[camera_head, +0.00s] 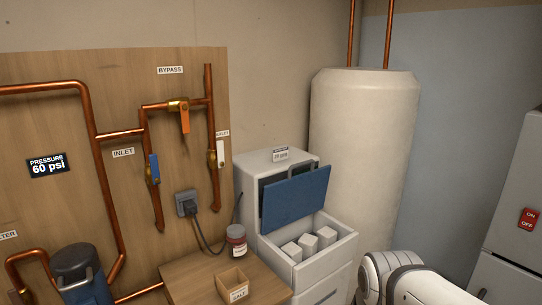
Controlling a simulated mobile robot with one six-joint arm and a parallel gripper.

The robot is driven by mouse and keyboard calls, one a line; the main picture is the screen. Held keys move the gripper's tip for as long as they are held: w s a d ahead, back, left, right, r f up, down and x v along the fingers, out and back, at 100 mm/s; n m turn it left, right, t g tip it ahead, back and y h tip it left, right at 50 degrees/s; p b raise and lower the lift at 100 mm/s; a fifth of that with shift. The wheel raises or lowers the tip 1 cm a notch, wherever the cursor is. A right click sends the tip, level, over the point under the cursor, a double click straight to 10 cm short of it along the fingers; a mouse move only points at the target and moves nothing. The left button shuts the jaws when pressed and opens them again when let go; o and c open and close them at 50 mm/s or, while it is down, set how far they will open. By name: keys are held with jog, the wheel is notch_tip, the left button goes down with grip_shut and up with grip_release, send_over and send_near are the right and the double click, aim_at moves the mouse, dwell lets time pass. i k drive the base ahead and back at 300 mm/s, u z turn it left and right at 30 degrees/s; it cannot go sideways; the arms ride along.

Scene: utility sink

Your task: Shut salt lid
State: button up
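The blue salt lid (296,197) stands raised on the white softener cabinet (272,244), tilted up at the back of its front bin. The bin below it is open, and several white salt blocks (308,246) show inside. Part of my white arm is at the lower right, just right of the cabinet. My gripper is not in this view, so its fingers and anything in them are hidden.
A wooden table (196,278) at the cabinet's left holds a small open box (232,287) and a red-labelled jar (237,240). Copper pipes (97,150) with valves run along the left wall. A tall pale tank (364,150) stands behind the cabinet.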

aim_at(286, 202)
jog(key=z, duration=0.4)
jog(key=i, duration=1.3)
jog(key=u, duration=0.45)
